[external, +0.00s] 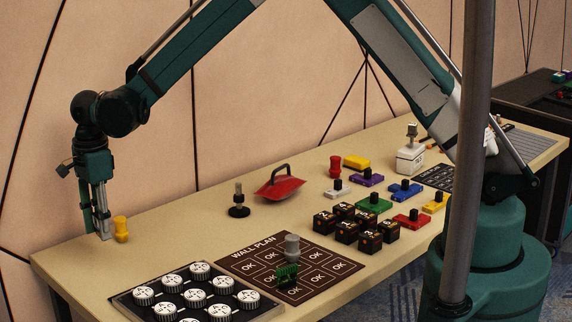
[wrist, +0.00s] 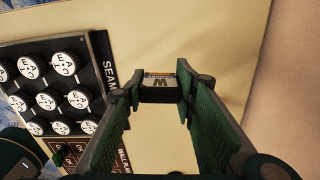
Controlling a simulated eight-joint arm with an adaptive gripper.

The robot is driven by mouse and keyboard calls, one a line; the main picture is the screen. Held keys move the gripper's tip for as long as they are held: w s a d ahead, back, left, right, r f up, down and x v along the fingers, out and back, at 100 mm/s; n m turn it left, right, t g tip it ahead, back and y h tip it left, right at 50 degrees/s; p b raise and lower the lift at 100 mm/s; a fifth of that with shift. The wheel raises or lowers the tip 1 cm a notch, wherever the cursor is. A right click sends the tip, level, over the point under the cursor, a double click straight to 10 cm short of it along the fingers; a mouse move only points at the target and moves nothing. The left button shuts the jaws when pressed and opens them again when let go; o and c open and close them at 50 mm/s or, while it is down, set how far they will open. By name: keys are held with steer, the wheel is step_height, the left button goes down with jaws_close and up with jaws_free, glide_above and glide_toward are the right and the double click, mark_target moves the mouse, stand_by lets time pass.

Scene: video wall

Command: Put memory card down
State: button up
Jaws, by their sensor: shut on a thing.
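My gripper (external: 104,232) is at the far left end of the table, low over its surface, pointing down. In the wrist view my gripper (wrist: 160,88) is shut on a small dark, flat-ended thing with a pale W-like mark and a coloured strip, which I take for the memory card (wrist: 160,80). It sits between the fingertips. In the external view the card cannot be made out clearly, and I cannot tell whether it touches the table.
A yellow peg-like piece (external: 121,229) stands just right of my gripper. A board of round white knobs (external: 194,287) and a brown WALL PLAN board (external: 322,250) lie nearer the front. A black knobbed stand (external: 239,210) and red handled piece (external: 280,187) stand farther right. Bare table (external: 160,245) lies between.

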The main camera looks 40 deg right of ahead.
steer(key=w+d+m, duration=0.1)
steer(key=w+d, duration=0.2)
steer(key=d, duration=0.3)
steer(key=w+d+r+m, duration=0.1)
steer(key=w+d, duration=0.3)
steer(key=d, duration=0.3)
steer(key=w+d+m, duration=0.1)
steer(key=w+d, duration=0.2)
steer(key=d, duration=0.3)
steer(key=w+d+r+m+b, duration=0.1)
steer(key=w+d+m, duration=0.2)
steer(key=d, duration=1.3)
steer(key=w+d+r+m+b, duration=0.1)
steer(key=w+d+m, duration=0.15)
steer(key=d, duration=1.45)
steer(key=s+d+f+m, duration=0.1)
steer(key=d+m, duration=0.1)
steer(key=d, duration=1.3)
steer(key=s+d+f+m, duration=0.2)
steer(key=d, duration=1.4)
steer(key=shift+s, duration=0.1)
steer(key=shift+f, duration=0.15)
steer(key=shift+f, duration=3)
